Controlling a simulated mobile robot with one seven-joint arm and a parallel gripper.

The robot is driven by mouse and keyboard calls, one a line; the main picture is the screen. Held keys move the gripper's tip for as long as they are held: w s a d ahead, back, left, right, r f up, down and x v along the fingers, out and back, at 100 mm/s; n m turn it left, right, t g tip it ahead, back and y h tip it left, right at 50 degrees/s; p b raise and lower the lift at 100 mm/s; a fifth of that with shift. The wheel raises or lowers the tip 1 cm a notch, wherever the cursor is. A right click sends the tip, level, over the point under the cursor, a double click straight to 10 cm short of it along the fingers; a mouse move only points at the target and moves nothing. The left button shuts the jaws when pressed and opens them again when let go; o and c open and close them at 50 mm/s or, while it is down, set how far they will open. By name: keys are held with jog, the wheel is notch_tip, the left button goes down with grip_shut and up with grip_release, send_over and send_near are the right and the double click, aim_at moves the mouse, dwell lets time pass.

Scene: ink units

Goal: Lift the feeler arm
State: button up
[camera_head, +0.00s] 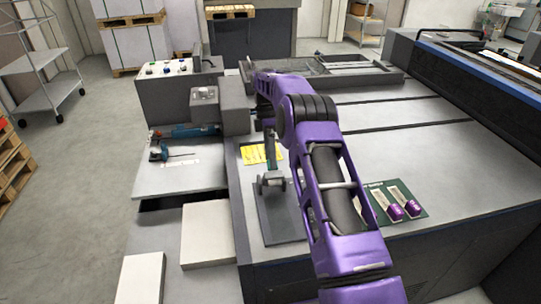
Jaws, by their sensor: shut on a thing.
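The feeler arm (271,153) looks like a thin, dark grey-green upright bar. It rises from a small grey bracket with round ends (270,182) on a dark base plate (278,226). My purple arm reaches over the machine top from the lower right, and my gripper (268,127) points down at the upper end of the bar. The gripper is shut on the feeler arm. The fingertips are small and partly hidden by my arm, so the exact contact is hard to see.
A yellow label (262,155) lies behind the bracket. A green board with two purple-handled tools (398,205) lies right of my arm. A grey box unit (236,106) stands close at the left. A blue power tool (195,131) rests on the side shelf. The machine top is clear at right.

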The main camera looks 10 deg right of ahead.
jog(key=shift+f, duration=0.45)
jog(key=shift+c, duration=0.2)
notch_tip(320, 180, up, 11)
